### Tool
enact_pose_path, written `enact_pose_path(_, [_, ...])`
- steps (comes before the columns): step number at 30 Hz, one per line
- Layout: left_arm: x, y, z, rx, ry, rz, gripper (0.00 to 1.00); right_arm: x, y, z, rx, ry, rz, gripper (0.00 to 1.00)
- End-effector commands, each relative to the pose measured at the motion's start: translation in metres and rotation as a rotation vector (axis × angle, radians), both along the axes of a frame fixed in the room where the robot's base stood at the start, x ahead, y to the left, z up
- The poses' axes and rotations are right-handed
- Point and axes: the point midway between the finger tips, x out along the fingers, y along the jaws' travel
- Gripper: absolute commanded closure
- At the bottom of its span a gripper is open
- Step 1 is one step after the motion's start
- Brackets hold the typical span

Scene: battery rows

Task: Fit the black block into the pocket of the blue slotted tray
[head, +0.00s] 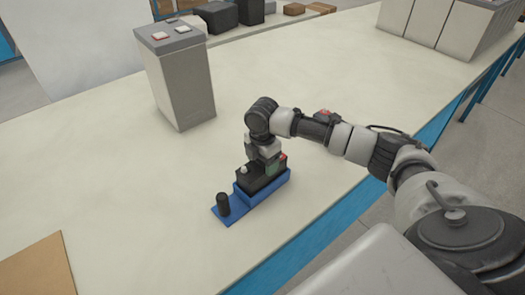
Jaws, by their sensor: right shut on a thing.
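The black block (255,184) has a pale knob at its left end and a red one at its right end. It is at the raised part of the blue slotted tray (279,191), which lies on the pale table. The block's lower part is hidden by the tray's near wall, so I cannot tell how deep it sits. My right gripper (266,166) points down and is shut on the block from above; its fingertips are partly hidden. My left gripper is out of view.
A black upright cylinder (223,203) stands on the tray's low left end. A tall grey battery (180,85) stands behind left, with more grey batteries (450,25) at the far right. A brown board (38,268) lies front left. The table left of the tray is clear.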

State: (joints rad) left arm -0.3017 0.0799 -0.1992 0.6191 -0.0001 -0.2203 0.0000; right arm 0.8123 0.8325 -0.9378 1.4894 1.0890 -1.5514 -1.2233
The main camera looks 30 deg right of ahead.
Motion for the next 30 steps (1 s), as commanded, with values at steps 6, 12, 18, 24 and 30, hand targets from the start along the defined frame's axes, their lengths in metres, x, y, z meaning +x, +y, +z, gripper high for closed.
enact_pose_path(6, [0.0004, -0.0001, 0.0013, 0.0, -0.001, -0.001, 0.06, 0.0017, -0.0001, -0.0043, 0.001, -0.008, 0.0, 1.0])
enact_pose_path(12, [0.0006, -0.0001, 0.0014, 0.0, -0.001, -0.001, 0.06, 0.0016, -0.0001, -0.0045, 0.001, -0.007, 0.0, 1.0])
enact_pose_path(18, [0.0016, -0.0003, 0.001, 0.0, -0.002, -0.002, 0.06, -0.0001, -0.0002, -0.0091, -0.001, -0.001, 0.0, 0.13])
enact_pose_path(24, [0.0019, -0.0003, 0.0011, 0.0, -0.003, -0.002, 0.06, -0.0001, -0.0002, -0.0091, -0.001, 0.0, 0.0, 0.06])
enact_pose_path(30, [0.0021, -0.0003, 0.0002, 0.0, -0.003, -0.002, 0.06, 0.0003, -0.0004, -0.0041, -0.001, -0.001, 0.0, 0.06])
